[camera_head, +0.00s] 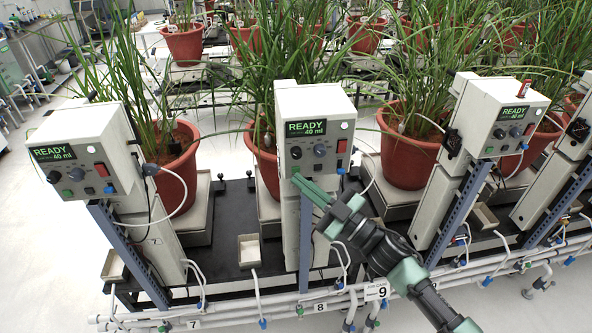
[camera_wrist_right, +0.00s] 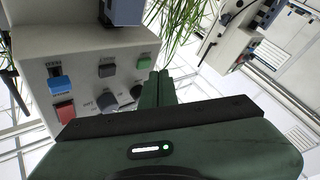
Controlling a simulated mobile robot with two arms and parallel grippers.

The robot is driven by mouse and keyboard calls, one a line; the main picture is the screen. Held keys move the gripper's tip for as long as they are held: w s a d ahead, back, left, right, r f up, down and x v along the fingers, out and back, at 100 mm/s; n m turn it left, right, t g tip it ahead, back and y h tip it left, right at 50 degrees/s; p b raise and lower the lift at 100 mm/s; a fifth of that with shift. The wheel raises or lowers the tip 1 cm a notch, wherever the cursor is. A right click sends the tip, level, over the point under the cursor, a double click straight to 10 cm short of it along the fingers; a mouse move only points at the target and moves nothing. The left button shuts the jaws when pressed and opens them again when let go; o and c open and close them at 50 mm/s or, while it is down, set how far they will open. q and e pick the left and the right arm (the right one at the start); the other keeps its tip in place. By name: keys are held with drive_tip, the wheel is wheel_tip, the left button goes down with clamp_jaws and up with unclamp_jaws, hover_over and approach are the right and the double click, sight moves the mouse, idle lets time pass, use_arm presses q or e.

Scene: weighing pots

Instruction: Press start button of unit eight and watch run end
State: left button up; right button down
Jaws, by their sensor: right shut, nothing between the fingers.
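The control box of unit eight (camera_head: 312,105) is the middle one, above the rail label 8 (camera_head: 320,307). Its screen (camera_head: 306,128) reads READY and 40 ml. My right gripper (camera_head: 298,181) is shut and empty, its fingertips at the lower left of this panel, right by the green button (camera_head: 296,170). In the right wrist view the green button (camera_wrist_right: 143,61) shows just beyond the fingertips (camera_wrist_right: 155,74); I cannot tell whether they touch it. A red button (camera_head: 341,146), a blue button (camera_head: 340,170) and dark knobs share the panel. My left gripper is not in view.
Similar boxes stand at left (camera_head: 82,152) and right (camera_head: 500,117), both reading READY and 40 ml. Potted plants (camera_head: 405,150) stand behind them. White pipes (camera_head: 250,312) run along the front, with a sign 9 (camera_head: 377,291) below my right arm.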

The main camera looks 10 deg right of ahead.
drive_tip(key=shift+w, duration=0.1)
drive_tip(key=shift+w, duration=0.35)
drive_tip(key=shift+w, duration=0.35)
idle(0.8)
idle(0.3)
drive_tip(key=shift+s, duration=0.8)
drive_tip(key=shift+p, duration=0.3)
drive_tip(key=s+p, duration=0.2)
drive_tip(key=s, duration=0.3)
